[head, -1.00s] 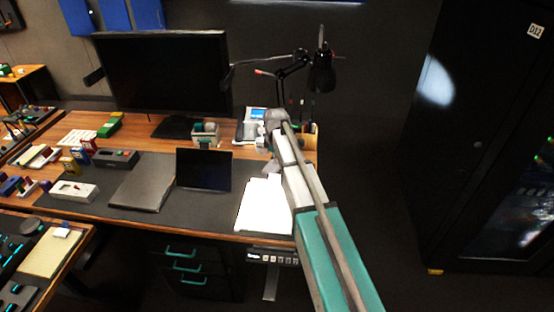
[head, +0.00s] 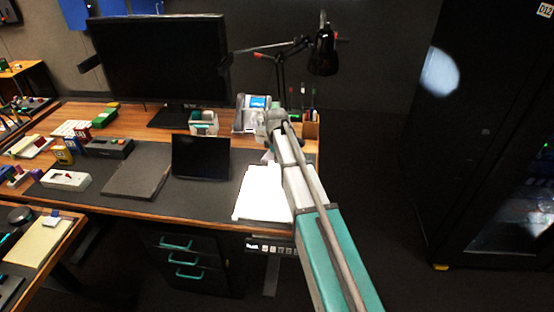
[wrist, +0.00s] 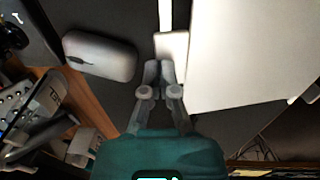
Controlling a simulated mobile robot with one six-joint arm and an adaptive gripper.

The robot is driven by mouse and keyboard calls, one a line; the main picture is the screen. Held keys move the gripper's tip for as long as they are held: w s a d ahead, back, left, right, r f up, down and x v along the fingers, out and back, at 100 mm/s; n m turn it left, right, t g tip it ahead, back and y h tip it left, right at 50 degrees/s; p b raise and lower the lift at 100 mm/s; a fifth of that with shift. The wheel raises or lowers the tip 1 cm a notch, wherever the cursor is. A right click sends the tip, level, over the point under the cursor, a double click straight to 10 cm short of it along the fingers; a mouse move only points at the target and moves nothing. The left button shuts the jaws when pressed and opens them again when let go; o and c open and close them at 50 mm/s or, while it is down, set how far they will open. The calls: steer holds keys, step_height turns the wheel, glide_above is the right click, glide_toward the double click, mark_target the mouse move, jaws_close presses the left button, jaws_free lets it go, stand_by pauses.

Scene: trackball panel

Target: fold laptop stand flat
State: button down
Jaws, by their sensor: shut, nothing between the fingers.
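A dark grey flat slab (head: 137,179) lies on the desk mat, left of centre. A black panel (head: 201,157) stands upright and slightly tilted just right of it. I cannot tell for sure which of these, if either, is the laptop stand. My gripper (wrist: 158,66) is shut and empty. In the wrist view its fingertips are beside a small pale block (wrist: 172,45) and the edge of a white sheet (wrist: 250,50). In the head view my wrist hides most of the gripper, at the right end of the desk, behind the white sheet (head: 262,192).
A rounded grey mouse-like object (wrist: 100,56) lies left of my fingers. A large monitor (head: 158,58), a black lamp (head: 322,52) and a pen holder (head: 310,126) stand at the back. A black cabinet (head: 490,150) stands right.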

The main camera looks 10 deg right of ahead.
steer(key=shift+w+f+b, duration=0.1)
steer(key=shift+f+b, duration=1.25)
steer(key=shift+f, duration=0.4)
steer(key=f+b, duration=0.2)
steer(key=b, duration=0.1)
steer(key=shift+w+d+f, duration=0.1)
steer(key=shift+w+f, duration=0.1)
steer(key=shift+f, duration=0.1)
steer(key=shift+s, duration=0.1)
steer(key=shift+r, duration=0.15)
steer(key=shift+r+p, duration=0.3)
steer(key=shift+p, duration=0.25)
step_height(320, 180, up, 4)
steer(key=p, duration=0.4)
steer(key=shift+r, duration=0.1)
step_height(320, 180, up, 9)
steer(key=p, duration=0.9)
